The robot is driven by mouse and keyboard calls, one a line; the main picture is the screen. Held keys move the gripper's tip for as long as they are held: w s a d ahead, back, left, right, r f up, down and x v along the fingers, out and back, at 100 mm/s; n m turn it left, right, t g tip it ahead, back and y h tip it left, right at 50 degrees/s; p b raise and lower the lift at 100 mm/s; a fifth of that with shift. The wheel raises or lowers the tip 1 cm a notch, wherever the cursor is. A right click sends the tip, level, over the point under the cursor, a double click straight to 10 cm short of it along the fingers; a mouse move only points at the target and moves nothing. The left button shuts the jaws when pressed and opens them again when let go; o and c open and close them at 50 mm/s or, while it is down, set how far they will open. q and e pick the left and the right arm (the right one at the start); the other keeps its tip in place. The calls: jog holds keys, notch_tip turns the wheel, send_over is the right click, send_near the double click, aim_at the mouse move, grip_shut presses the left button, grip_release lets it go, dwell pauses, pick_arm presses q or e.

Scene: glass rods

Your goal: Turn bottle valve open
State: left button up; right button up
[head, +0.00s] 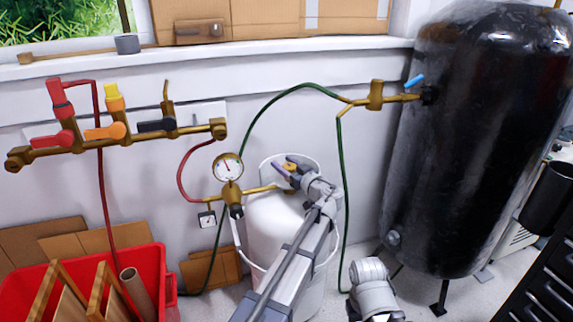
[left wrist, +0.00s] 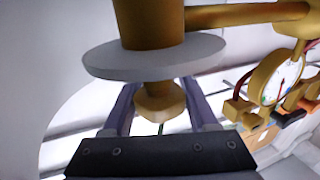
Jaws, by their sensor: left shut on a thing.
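A white gas bottle (head: 262,235) stands against the wall, partly hidden behind my left arm. Its brass bottle valve (head: 283,184) is at the top, joined by a brass pipe to a round pressure gauge (head: 228,166). My left gripper (head: 291,168) is at the top of the bottle, shut on the valve. In the left wrist view, the brass valve (left wrist: 150,22) passes through a pale grey disc (left wrist: 155,56), with a rounded brass end below it. The fingers (left wrist: 158,100) lie on either side. Their contact points are partly hidden behind the disc.
A brass manifold (head: 75,146) with red, orange and dark handles is on the wall at left. A large black tank (head: 480,140) stands at right. Green hose (head: 343,190) hangs near the bottle. A red bin (head: 165,285) holds cardboard at lower left.

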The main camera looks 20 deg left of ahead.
pick_arm(q)
jog(key=n+g+y, duration=0.2)
jog(key=n+g, duration=0.1)
jog(key=g, duration=0.1)
jog(key=shift+s+a, duration=0.1)
jog(key=shift+s, duration=0.05)
jog(key=shift+s+a+n+g+y, duration=0.1)
jog(key=shift+s+n+g+y, duration=0.15)
jog(key=shift+n+g+y, duration=0.6)
jog(key=shift+s+g+h, duration=0.15)
jog(key=shift+g+h, duration=0.1)
jog(key=shift+g, duration=0.2)
jog(key=o, duration=1.4)
jog(key=shift+v, duration=3.85)
